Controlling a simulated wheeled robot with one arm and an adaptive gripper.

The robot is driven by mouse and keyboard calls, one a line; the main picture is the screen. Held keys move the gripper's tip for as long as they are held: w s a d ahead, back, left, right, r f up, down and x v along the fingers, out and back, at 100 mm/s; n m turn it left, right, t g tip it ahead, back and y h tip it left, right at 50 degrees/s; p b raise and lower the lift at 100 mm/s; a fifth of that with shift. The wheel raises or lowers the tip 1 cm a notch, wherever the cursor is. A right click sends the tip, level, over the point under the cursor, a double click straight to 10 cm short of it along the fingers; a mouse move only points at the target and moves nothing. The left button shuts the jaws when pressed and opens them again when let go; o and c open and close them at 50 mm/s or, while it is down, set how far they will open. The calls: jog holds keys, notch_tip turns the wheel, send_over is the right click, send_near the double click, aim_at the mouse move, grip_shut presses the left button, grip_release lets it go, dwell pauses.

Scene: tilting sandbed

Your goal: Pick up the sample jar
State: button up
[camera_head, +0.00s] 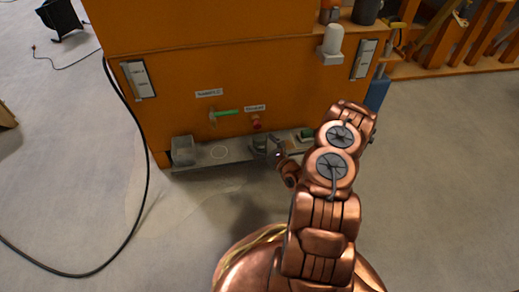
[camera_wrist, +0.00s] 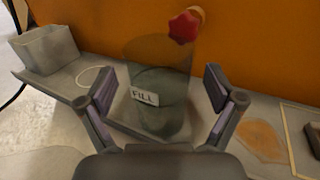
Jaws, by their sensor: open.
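In the wrist view, a clear, greenish-grey sample jar (camera_wrist: 158,82) with a white "FILL" label stands upright on a grey ledge (camera_wrist: 62,86) against the orange wall. My gripper (camera_wrist: 161,90) is open, with one finger on each side of the jar. I cannot tell whether either finger touches it. In the head view my gripper (camera_head: 274,150) is small at the ledge (camera_head: 212,168), below a red knob (camera_head: 256,124). The jar is hard to make out there. The lower front of the jar is partly hidden by my gripper's body in the wrist view.
A grey open box (camera_wrist: 45,50) stands on the ledge to the left, with a white ring mark (camera_wrist: 96,76) beside it. The red knob (camera_wrist: 185,26) overlaps the jar's upper right. A green-handled valve (camera_head: 227,112) sticks out of the wall. A black cable (camera_head: 146,170) lies left.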

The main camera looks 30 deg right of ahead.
jog(key=shift+w, duration=0.55)
jog(key=shift+c, duration=0.3)
jog(key=c, duration=1.2)
